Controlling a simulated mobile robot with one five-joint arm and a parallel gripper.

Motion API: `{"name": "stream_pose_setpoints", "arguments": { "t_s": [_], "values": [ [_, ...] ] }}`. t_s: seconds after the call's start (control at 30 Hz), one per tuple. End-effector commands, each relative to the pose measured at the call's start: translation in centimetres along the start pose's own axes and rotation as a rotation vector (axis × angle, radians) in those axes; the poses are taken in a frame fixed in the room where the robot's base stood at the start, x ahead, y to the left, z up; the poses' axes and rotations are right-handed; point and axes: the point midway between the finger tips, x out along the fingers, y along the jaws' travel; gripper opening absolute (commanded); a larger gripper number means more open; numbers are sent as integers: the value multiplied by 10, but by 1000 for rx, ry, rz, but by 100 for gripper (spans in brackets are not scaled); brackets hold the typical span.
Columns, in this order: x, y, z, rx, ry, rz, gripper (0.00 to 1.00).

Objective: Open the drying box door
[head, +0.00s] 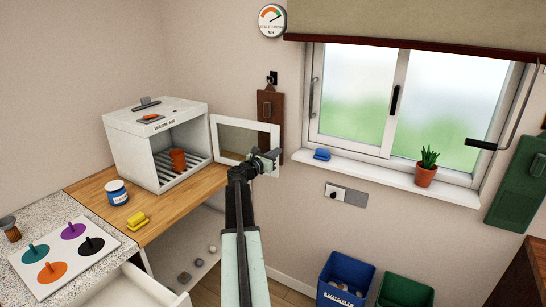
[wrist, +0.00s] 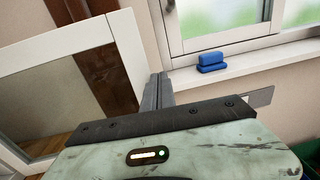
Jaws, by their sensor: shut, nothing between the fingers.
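A brown-orange pot (head: 178,160) stands on the slatted shelf inside. My gripper (head: 268,158) is at the door's free right edge in the head view, shut and empty. In the wrist view, the door frame (wrist: 127,50) fills the left side, and my gripper's fingers (wrist: 156,92) are just right of its edge. I cannot tell whether they touch it.
A blue-labelled jar (head: 117,194) and a yellow block (head: 138,220) sit on the counter before the box. A window sill (head: 385,180) to the right holds a blue sponge-like block (head: 322,155) and a potted plant (head: 427,170). An open drawer (head: 135,290) juts out below left.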

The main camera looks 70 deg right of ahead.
Motion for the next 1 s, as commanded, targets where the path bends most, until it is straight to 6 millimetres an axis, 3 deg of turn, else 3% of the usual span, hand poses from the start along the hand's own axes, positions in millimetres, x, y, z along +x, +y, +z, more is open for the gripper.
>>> {"name": "stream_pose_setpoints", "arguments": {
  "t_s": [0.37, 0.8, 1.0],
  "values": [
    [-27, 15, 0, 0, 0, 25, 0],
    [-130, -9, 0, 0, 0, 19, 0],
    [-148, -12, 0, 0, 0, 17, 0]
  ]
}}
